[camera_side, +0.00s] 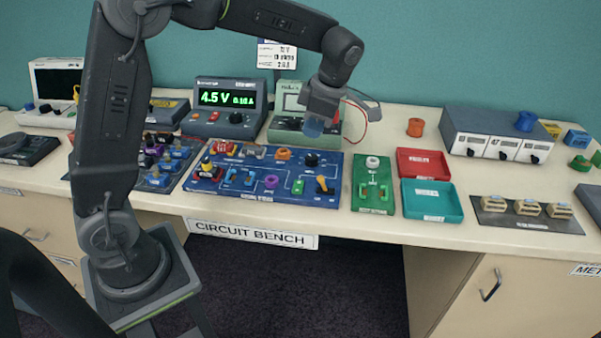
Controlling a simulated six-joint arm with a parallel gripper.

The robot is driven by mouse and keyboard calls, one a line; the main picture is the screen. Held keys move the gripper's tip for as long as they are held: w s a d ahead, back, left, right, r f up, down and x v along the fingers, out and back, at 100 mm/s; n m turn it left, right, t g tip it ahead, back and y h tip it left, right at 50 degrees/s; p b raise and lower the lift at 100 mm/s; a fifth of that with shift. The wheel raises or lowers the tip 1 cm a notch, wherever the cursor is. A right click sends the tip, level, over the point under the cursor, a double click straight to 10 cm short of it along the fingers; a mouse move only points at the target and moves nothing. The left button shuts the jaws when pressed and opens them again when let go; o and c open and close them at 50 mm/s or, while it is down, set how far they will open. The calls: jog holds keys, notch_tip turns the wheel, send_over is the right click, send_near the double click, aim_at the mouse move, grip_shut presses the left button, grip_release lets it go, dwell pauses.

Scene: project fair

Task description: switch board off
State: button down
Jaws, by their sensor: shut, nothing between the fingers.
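The blue circuit board (225,199) lies flat on the bench, with several coloured parts on it. A yellow-orange lever (322,184) stands at its right part, tilted; it looks like a switch, but its on or off position is too small to tell. A black knob (311,160) sits behind the lever. My gripper (314,129) points down above the back right of the board, apart from it. It is shut and empty. The fingertips are small and partly blurred into the view behind.
A power supply (212,98) showing 4.5 V and a pale green meter (283,137) stand behind the board. A green board (372,203), a red tray (423,150) and a teal tray (408,199) lie to the right. A red wire (356,136) loops beside my gripper.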

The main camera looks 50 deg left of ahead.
aim_at(297, 183)
jog(key=x, duration=1.2)
jog(key=shift+w+d+f, duration=0.15)
jog(key=shift+w+f, duration=0.15)
jog(key=shift+f, duration=0.05)
jog(key=shift+w+f, duration=0.1)
jog(key=shift+f, duration=0.5)
jog(key=shift+f, duration=0.1)
jog(key=shift+w+f+g+h, duration=0.1)
jog(key=shift+f+g+h, duration=0.2)
jog(key=shift+s+d+r, duration=0.25)
jog(key=shift+s+d, duration=0.15)
jog(key=shift+s, duration=0.15)
jog(key=shift+r, duration=0.1)
jog(key=a+v, duration=0.2)
jog(key=v, duration=1.1)
jog(key=shift+w+r, duration=0.35)
jog(key=shift+w, duration=0.05)
